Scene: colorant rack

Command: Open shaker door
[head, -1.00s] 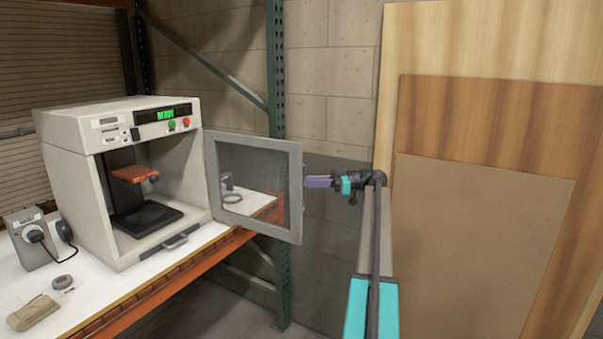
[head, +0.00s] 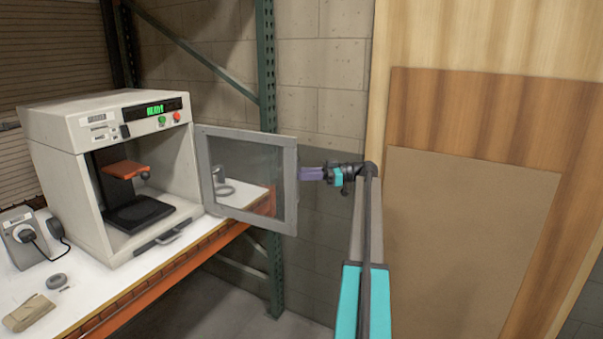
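The shaker (head: 115,165) is a pale box-shaped machine on the white bench, with a green lit display and green and red buttons. Its door (head: 290,185), a grey frame around a clear pane, stands swung wide open to the right, so the chamber with an orange clamp plate and black base shows.
The white bench (head: 95,283) has an orange front beam. A socket box with plugs (head: 24,238), a grey ring (head: 56,281) and a tan pouch (head: 28,313) lie on its left part. A green rack post (head: 267,110) stands behind the door. Wooden boards (head: 465,240) lean at the right.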

